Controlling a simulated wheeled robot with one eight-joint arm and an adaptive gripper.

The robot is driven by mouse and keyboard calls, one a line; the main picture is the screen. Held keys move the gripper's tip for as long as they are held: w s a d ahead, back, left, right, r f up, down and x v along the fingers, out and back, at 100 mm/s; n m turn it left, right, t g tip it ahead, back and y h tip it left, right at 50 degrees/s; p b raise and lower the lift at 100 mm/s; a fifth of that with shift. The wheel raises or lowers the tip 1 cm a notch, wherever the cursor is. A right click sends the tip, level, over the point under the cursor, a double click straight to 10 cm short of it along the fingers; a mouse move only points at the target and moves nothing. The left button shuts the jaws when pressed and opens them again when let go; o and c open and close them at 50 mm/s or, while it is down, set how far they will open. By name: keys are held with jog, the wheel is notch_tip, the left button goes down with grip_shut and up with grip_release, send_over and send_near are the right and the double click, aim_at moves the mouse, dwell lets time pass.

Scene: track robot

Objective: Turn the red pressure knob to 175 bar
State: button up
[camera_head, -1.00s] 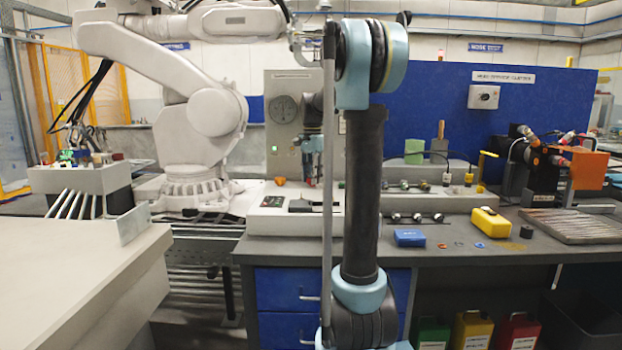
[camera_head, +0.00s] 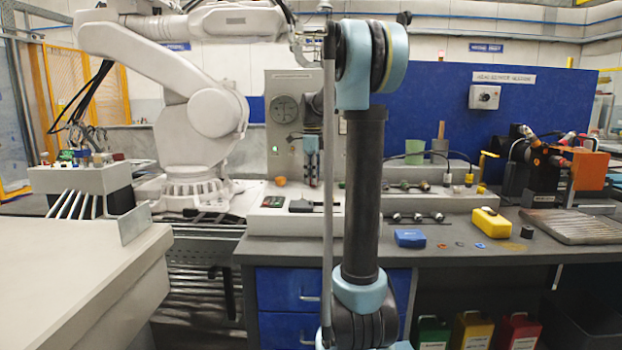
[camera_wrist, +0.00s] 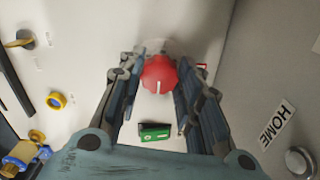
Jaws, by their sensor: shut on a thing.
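The red pressure knob (camera_wrist: 159,74) sits between the two fingers of my gripper (camera_wrist: 160,84) in the wrist view. The fingers are closed on its left and right sides. A white pointer line on the knob runs nearly straight toward the bottom of the wrist picture. In the head view my gripper (camera_head: 311,167) is at the front of the grey panel, partly beside my arm, and the knob is hidden. A round pressure gauge (camera_head: 285,108) is on the panel, left of the gripper; its reading is too small to tell.
A green-lit display (camera_wrist: 155,131) lies below the knob in the wrist view. In the head view, a blue box (camera_head: 410,238) and a yellow case (camera_head: 490,223) stand on the bench.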

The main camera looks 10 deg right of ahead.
jog(key=shift+w+m, duration=0.2)
jog(key=shift+m, duration=0.5)
jog(key=shift+d, duration=0.1)
jog(key=o, duration=1)
jog(key=shift+s+r, duration=0.1)
jog(key=shift+r, duration=0.25)
notch_tip(320, 180, up, 11)
jog(key=shift+r, duration=0.1)
